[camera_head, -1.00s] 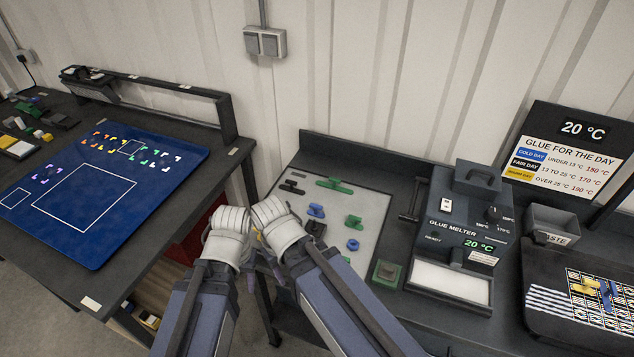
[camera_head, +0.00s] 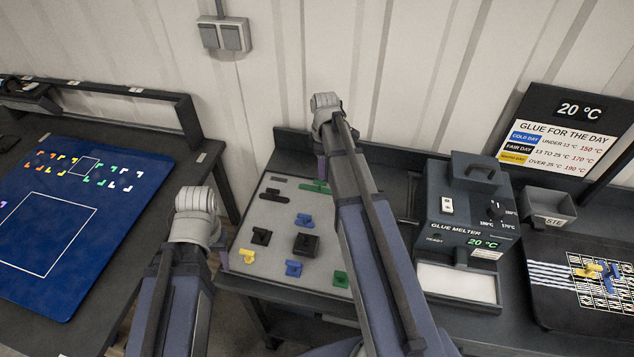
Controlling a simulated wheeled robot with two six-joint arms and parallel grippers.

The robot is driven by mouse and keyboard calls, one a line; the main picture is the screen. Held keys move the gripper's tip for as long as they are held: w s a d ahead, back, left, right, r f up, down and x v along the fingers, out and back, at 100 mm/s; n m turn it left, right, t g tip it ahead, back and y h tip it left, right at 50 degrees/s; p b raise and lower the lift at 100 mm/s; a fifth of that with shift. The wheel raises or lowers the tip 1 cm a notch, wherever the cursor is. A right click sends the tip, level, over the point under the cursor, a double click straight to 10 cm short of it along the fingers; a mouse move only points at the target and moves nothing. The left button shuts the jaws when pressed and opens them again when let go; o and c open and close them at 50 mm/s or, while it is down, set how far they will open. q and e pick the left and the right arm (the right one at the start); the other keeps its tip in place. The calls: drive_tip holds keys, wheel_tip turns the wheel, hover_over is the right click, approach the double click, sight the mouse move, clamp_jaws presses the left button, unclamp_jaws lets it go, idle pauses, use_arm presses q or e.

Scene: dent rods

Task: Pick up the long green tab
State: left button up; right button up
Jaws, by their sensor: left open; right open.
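The long green tab (camera_head: 312,186) lies near the back of the grey mat (camera_head: 240,235), its right end hidden behind my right arm. My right gripper (camera_head: 321,168) is over the back of the mat, close to the tab in the picture. Its fingers are mostly hidden by my own wrist; it is open, and I cannot tell whether it touches the tab. My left gripper (camera_head: 221,243) is open, mostly hidden behind its wrist, left of the mat's front part. A shorter green tab (camera_head: 340,279) lies at the mat's front right.
The glue melter (camera_head: 466,220) stands right of my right arm. A blue board (camera_head: 110,190) lies on the left table.

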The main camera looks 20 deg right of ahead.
sight(321, 182)
drive_tip(key=shift+s+f+b, duration=0.1)
drive_tip(key=shift+f+b, duration=0.45)
drive_tip(key=shift+b, duration=0.05)
use_arm(q)
drive_tip(key=shift+f+b, duration=0.75)
drive_tip(key=shift+f, duration=0.55)
use_arm(e)
drive_tip(key=shift+f, duration=0.75)
drive_tip(key=shift+f, duration=0.1)
use_arm(q)
wheel_tip(321, 182, down, 5)
drive_tip(key=b, duration=0.5)
drive_tip(key=shift+f, duration=0.15)
use_arm(e)
drive_tip(key=f, duration=0.5)
drive_tip(key=shift+w+a+f, duration=0.1)
drive_tip(key=shift+w+a, duration=0.1)
drive_tip(key=shift+a, duration=0.05)
clamp_jaws()
